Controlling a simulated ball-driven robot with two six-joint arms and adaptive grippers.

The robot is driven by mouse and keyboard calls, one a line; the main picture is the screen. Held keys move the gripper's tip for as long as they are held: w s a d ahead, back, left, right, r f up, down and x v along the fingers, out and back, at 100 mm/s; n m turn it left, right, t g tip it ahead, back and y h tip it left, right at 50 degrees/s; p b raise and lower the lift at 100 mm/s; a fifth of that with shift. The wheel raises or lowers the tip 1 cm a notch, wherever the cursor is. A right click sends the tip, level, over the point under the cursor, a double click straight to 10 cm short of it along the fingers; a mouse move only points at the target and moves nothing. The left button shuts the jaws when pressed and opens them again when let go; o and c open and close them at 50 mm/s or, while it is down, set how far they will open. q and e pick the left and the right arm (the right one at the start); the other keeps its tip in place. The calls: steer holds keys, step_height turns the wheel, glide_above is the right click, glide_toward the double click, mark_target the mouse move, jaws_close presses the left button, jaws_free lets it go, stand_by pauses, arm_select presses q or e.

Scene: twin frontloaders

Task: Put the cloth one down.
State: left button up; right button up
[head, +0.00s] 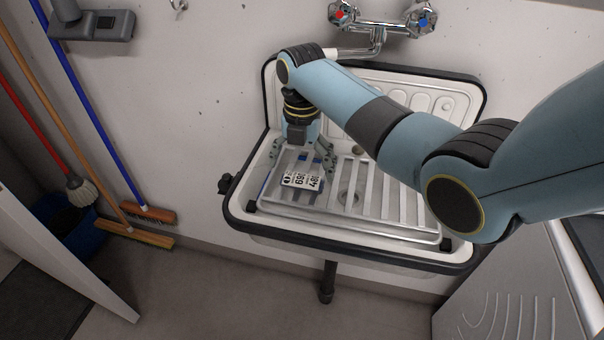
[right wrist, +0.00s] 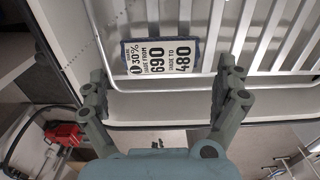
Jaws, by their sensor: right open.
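A flat piece with a dark blue edge and a white printed face with large numbers (head: 301,180) lies on the slatted metal grate (head: 379,195) of the sink. I cannot tell whether it is cloth. It also shows in the right wrist view (right wrist: 160,57), lying on the white bars. My right gripper (head: 303,155) points down over the piece, with its fingers spread. In the right wrist view the open fingers (right wrist: 160,85) stand on either side of the piece's near edge, apart from it, with nothing between their tips. My left gripper is out of view.
Brooms (head: 137,238) lean at the left by a blue bucket (head: 75,228). The grate's right part is bare.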

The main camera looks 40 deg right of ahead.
mark_target(302, 179)
steer(key=shift+r, duration=1.9)
